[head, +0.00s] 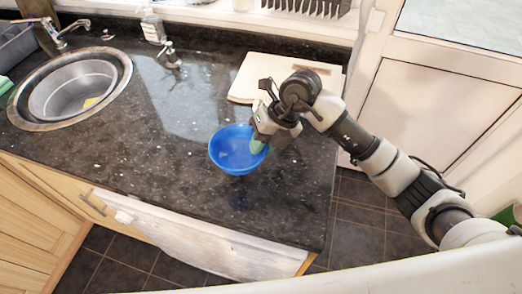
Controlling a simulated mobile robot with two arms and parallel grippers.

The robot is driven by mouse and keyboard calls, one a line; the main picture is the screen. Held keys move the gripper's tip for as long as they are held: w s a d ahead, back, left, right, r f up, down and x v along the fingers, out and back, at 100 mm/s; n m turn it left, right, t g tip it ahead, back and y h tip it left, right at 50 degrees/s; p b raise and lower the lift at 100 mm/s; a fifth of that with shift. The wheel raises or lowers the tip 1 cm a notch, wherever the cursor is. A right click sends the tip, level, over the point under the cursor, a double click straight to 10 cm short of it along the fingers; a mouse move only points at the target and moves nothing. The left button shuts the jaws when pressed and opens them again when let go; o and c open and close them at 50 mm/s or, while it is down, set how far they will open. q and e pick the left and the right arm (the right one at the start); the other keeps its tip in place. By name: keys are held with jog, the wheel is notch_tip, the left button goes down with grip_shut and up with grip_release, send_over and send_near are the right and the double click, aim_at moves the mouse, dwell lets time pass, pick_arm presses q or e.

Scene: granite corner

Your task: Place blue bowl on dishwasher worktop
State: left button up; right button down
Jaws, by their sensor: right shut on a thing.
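The blue bowl (232,150) is upright over the dark granite worktop (170,165), right of the sink. My right gripper (262,143) is shut on the right side of the bowl's rim. A dark patch shows on the granite just below the bowl, and I cannot tell whether its base touches the surface. My left gripper is not in view.
A round steel sink (75,88) with a tap is at the left. A cutting board (250,78) lies behind the gripper. A soap bottle (152,25) stands at the back. The worktop ends at its right edge beside a white door. Granite left of the bowl is clear.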

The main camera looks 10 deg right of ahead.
jog(key=shift+f, duration=0.3)
notch_tip(320, 180, down, 2)
jog(key=shift+f+p, duration=0.25)
jog(key=shift+p, duration=0.2)
jog(key=shift+f, duration=0.45)
jog(key=c, duration=1.1)
grip_release()
pick_arm(q)
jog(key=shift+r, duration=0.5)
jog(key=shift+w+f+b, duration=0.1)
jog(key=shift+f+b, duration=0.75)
jog(key=shift+b, duration=0.05)
pick_arm(e)
jog(key=s+v, duration=0.1)
jog(key=v, duration=1.1)
jog(key=shift+w, duration=0.45)
